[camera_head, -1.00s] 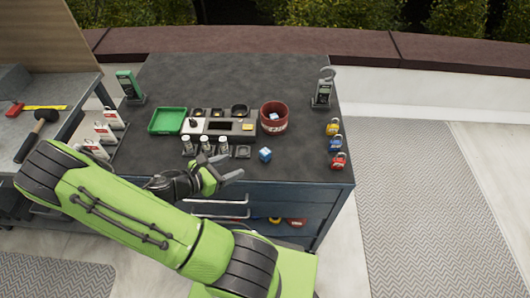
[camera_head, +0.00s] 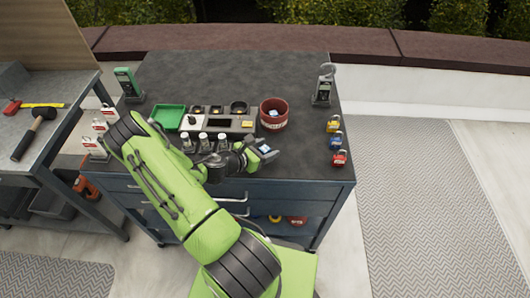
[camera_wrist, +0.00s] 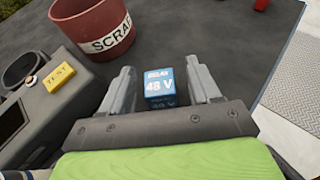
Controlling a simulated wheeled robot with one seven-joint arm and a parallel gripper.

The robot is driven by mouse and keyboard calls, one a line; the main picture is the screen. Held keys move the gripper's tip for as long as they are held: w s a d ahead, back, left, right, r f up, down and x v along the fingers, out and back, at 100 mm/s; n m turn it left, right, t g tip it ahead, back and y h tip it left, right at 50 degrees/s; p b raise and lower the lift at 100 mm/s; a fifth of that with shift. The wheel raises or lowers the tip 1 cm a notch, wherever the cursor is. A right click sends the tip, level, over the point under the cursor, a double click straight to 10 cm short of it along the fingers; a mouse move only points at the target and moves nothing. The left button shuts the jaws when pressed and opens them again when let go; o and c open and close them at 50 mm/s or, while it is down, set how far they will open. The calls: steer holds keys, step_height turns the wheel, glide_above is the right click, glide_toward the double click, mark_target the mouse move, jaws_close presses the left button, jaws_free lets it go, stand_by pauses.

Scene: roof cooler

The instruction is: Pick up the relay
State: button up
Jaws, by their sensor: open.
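The relay is a small blue cube with a white "48 V" label (camera_wrist: 160,86) on the dark tabletop. In the wrist view it stands between the two fingers of my open gripper (camera_wrist: 160,90), with a gap showing on both sides. In the head view my gripper (camera_head: 263,151) is low over the front part of the bench, and the relay (camera_head: 264,148) shows only partly between the fingers.
A red scrap bin (camera_head: 273,114) stands just behind the relay, with a blue item inside. A grey test station (camera_head: 218,122) with a yellow test button (camera_wrist: 58,78) is to the left. Several padlocks (camera_head: 336,143) line the right edge. A green tray (camera_head: 167,117) is further left.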

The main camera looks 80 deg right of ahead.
mark_target(265, 148)
steer(key=shift+a, duration=0.1)
steer(key=shift+c, duration=0.5)
steer(key=c, duration=1)
step_height(265, 148, up, 10)
steer(key=shift+r+p, duration=0.1)
steer(key=shift+p, duration=1.1)
steer(key=shift+c, duration=0.2)
